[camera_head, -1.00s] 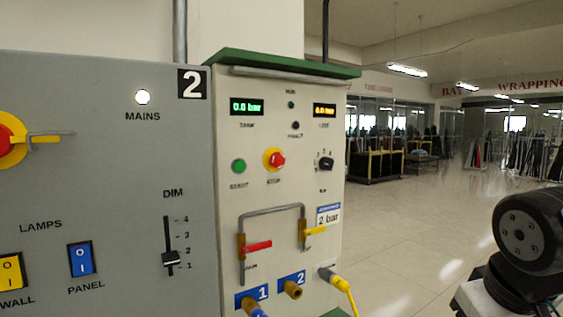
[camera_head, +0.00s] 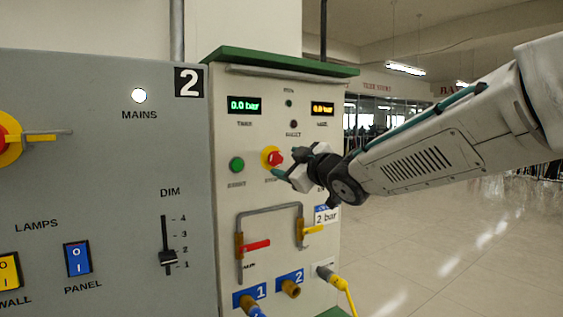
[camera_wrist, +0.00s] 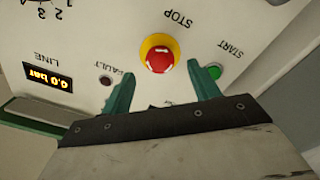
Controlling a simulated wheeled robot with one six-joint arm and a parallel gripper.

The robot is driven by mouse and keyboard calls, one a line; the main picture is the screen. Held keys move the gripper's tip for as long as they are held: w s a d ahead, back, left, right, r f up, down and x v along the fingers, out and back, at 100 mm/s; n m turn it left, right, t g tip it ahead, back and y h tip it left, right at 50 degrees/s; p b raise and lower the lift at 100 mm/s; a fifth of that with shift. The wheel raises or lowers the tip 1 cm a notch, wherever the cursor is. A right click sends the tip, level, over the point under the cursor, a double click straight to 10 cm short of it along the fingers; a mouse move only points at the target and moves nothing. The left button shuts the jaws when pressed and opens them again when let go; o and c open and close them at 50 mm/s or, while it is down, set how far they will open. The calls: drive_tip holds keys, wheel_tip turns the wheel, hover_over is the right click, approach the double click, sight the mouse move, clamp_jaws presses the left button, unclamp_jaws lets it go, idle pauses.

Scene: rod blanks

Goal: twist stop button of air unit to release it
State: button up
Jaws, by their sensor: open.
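The air unit (camera_head: 222,215) is a pale cabinet with a green top, right of the grey panel. Its red stop button (camera_head: 275,158) sits on a yellow collar, partly hidden by my gripper in the head view. In the wrist view the stop button (camera_wrist: 159,58) is seen upside down, ahead of my fingertips and roughly centred between them. My gripper (camera_wrist: 161,80) is open, with green fingers apart and nothing between them. It shows in the head view (camera_head: 281,174) close in front of the button. I cannot tell whether it touches the panel.
A green start button (camera_head: 237,165) is left of the stop button. The selector knob is hidden by my arm in the head view. A red-handled valve (camera_head: 256,245), a yellow-handled valve (camera_head: 312,229) and a bent pipe (camera_head: 270,210) stick out below. Open floor lies right.

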sight(278, 159)
drive_tip(key=shift+x, duration=1.85)
